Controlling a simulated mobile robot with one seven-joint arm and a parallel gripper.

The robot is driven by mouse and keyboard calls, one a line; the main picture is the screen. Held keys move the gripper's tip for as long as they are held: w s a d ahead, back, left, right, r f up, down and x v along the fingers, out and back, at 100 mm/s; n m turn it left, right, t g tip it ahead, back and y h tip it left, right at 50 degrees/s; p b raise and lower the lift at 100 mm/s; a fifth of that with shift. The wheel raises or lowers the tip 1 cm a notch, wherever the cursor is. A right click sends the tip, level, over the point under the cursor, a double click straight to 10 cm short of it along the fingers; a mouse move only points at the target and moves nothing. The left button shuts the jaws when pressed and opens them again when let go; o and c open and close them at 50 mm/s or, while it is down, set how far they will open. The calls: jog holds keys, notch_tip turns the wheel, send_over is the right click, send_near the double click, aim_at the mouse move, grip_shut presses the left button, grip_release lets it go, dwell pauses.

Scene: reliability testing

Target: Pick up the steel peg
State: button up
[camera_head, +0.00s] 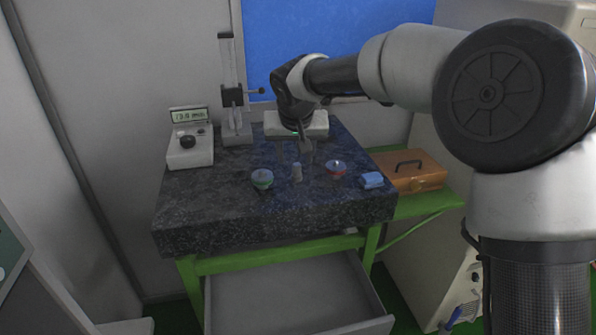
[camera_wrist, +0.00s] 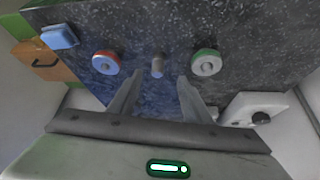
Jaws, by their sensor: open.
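The steel peg (camera_head: 297,172) is a small grey cylinder standing upright on the dark granite slab (camera_head: 220,205). In the wrist view the peg (camera_wrist: 157,66) stands beyond the fingertips, roughly in line with the gap between them. My gripper (camera_head: 296,150) is above the slab, behind the peg in the head view. In the wrist view my gripper (camera_wrist: 158,85) has its two fingers spread, with nothing between them. The peg and the fingers appear apart.
A green-rimmed dial (camera_head: 262,179) and a red-rimmed dial (camera_head: 336,169) flank the peg closely. A blue block (camera_head: 371,180) lies at the slab's right edge. A display box (camera_head: 190,147) and a gauge stand (camera_head: 236,130) stand at the back left. An orange case (camera_head: 418,176) is right of the slab.

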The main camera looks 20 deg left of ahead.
aim_at(297, 165)
jog(key=p+x, duration=0.1)
jog(key=x, duration=0.7)
jog(key=shift+w+d, duration=0.1)
jog(key=shift+w, duration=0.15)
grip_shut()
